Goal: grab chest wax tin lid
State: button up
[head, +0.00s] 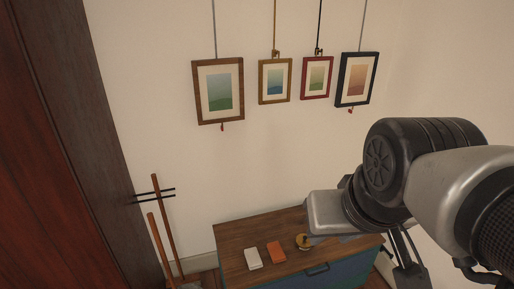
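A chest (235,238) with a brown wooden top and a blue front stands against the wall at the bottom middle of the head view. A small round yellowish-brown object (303,242) sits on its top, right of the middle; it may be the wax tin, but it is too small to tell its lid apart. My gripper (412,278) is at the lower right, to the right of the chest top in the picture and apart from the round object. It is partly hidden by my arm and cut by the lower edge, so its opening is unclear.
A white block (253,258) and an orange block (276,252) lie on the chest top, left of the round object. Several framed pictures hang above. Two wooden poles (166,225) lean at a wall rack on the left, beside a dark red-brown cabinet (60,150).

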aim_at(302, 241)
jog(key=i+l+u, duration=0.15)
jog(key=i+l, duration=0.9)
